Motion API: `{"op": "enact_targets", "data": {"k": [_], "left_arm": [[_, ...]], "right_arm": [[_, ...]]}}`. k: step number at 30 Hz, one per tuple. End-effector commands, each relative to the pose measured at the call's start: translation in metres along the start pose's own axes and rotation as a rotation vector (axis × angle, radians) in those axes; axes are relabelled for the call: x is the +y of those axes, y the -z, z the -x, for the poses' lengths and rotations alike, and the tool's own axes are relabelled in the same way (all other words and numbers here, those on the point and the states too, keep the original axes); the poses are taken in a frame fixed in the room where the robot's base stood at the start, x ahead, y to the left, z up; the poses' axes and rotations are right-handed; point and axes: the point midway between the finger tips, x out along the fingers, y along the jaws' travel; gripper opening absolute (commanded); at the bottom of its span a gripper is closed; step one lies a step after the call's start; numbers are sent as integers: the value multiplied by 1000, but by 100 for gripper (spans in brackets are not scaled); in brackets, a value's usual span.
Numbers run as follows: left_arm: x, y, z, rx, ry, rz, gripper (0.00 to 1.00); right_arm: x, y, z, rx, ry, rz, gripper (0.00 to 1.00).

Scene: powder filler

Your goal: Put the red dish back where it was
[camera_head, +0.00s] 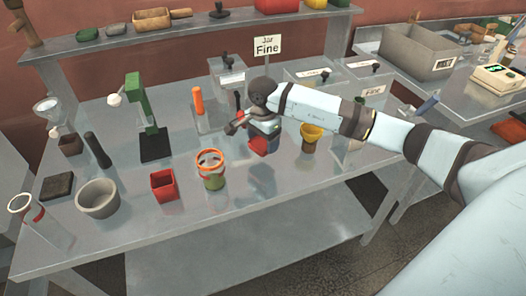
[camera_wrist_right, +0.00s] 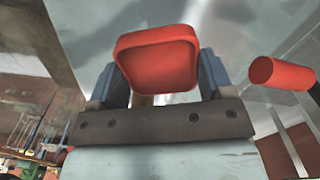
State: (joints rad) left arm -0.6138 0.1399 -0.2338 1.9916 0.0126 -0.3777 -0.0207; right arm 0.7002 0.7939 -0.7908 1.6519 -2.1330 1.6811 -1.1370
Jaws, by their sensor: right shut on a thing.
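My right gripper (camera_head: 266,128) reaches in over the middle of the steel table and is shut on a small red dish (camera_head: 260,146). In the right wrist view the red dish (camera_wrist_right: 157,62) sits between the two blue-grey fingers (camera_wrist_right: 157,85), its rounded square shape turned to the camera. In the head view the gripper hides part of it, and I cannot tell its gap to the table. Another red square dish (camera_head: 164,186) stands on the table at the front left. My left gripper is not in view.
A green-and-orange-rimmed jar (camera_head: 213,172) and a grey bowl (camera_head: 98,198) stand left of the gripper. The table's front right is clear.

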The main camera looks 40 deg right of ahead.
Motion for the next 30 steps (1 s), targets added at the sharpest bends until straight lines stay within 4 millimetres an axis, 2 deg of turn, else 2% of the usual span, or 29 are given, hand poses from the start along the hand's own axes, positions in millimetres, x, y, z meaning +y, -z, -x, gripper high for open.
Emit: {"op": "enact_targets", "data": {"k": [8,15,26,27,30], "left_arm": [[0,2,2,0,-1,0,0],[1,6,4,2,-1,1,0],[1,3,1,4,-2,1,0],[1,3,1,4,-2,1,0],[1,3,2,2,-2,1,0]], "right_arm": [[0,0,-23,0,-1,-1,49],[0,0,-55,-1,-1,-1,49],[0,0,-61,1,1,-1,49],[0,1,-61,1,1,-1,76],[0,0,-60,1,1,-1,99]]}}
